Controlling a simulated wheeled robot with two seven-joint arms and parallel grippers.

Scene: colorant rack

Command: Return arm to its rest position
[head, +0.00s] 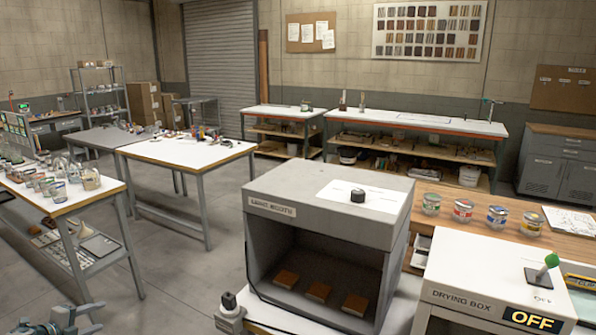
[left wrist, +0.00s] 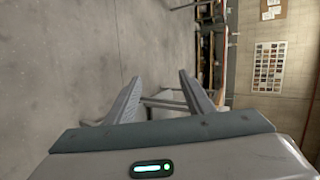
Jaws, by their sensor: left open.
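My left gripper (head: 62,318) shows at the bottom left corner of the head view, low and over the floor, partly cut off by the frame edge. In the left wrist view its two fingers (left wrist: 160,92) are spread apart with nothing between them. The wrist is turned, so the wrist view shows the room sideways. My right gripper is in neither view.
A grey light booth (head: 330,210) with several brown samples stands at centre right. A drying box (head: 480,262) reads OFF. Several cans (head: 463,211) stand behind it. A table with jars (head: 112,188) is at left. Bare floor (head: 185,275) lies between.

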